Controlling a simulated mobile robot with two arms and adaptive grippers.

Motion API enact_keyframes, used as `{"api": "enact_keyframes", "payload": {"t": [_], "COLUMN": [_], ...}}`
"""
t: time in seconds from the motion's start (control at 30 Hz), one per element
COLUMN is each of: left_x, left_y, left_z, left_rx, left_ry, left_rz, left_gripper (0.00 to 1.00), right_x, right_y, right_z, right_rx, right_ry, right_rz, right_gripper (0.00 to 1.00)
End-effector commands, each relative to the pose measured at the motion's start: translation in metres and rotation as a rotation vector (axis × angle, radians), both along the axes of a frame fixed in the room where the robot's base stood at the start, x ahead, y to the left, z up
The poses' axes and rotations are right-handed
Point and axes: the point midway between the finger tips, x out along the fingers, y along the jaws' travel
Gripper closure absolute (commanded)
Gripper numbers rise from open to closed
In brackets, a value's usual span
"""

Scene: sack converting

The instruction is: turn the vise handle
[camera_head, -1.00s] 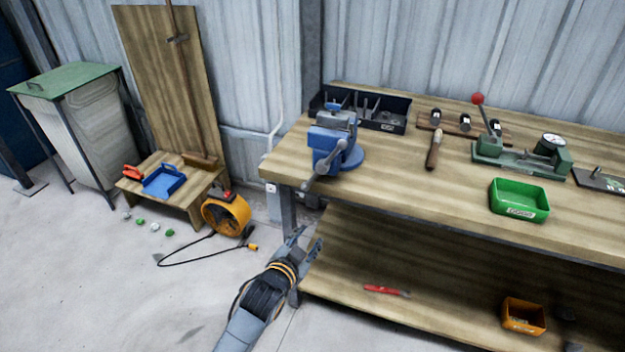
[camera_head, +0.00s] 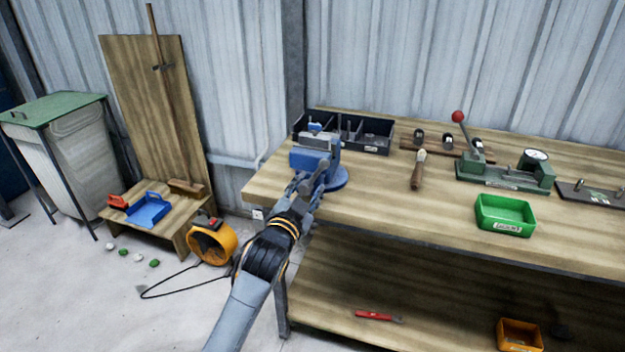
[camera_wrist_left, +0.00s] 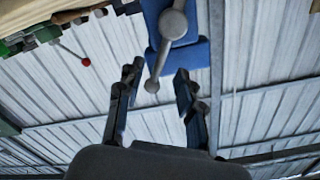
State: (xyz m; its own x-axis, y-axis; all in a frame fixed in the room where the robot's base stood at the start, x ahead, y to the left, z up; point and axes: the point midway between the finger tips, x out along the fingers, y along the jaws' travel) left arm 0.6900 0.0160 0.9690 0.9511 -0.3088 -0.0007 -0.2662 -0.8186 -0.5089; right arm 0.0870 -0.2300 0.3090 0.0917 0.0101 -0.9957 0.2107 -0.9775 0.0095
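The blue vise (camera_head: 310,160) is mounted at the left end of the workbench. In the left wrist view its grey handle bar (camera_wrist_left: 163,58) hangs tilted from a round hub, with a ball end low between my fingers. My left gripper (camera_head: 306,187) is just in front of the vise and hides part of the handle in the head view. In the left wrist view the left gripper (camera_wrist_left: 156,78) is open, one finger on each side of the handle's lower end. Clear gaps show on both sides; I cannot tell the exact depth. My right gripper is not in view.
On the workbench (camera_head: 400,210) stand a black divided tray (camera_head: 374,149) behind the vise, a wooden-handled tool (camera_head: 418,172), a green bin (camera_head: 505,214) and a green lever press (camera_head: 505,178). An orange fan (camera_head: 212,243) is on the floor at left.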

Motion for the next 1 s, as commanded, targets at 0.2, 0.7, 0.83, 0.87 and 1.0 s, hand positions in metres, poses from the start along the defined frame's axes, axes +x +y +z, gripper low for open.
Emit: {"api": "enact_keyframes", "payload": {"t": [0.2,0.7,0.83,0.87,1.0], "left_x": [0.025,0.033,0.033,0.033,0.033], "left_y": [-0.008,-0.011,-0.011,-0.011,-0.011], "left_z": [0.001,0.000,0.000,0.000,0.000], "left_rx": [-0.001,-0.001,-0.001,-0.001,-0.001], "left_ry": [-0.001,-0.001,0.000,0.000,0.000], "left_rz": [-0.001,-0.001,0.000,0.000,0.000], "left_gripper": [0.63,0.73,1.00,1.00,1.00], "right_x": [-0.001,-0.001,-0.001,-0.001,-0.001], "right_y": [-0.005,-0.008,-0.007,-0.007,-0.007], "right_z": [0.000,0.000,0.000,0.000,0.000], "right_rx": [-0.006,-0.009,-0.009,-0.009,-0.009], "right_ry": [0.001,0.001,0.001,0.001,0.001], "right_rz": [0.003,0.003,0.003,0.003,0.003], "right_gripper": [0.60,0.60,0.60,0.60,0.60]}}
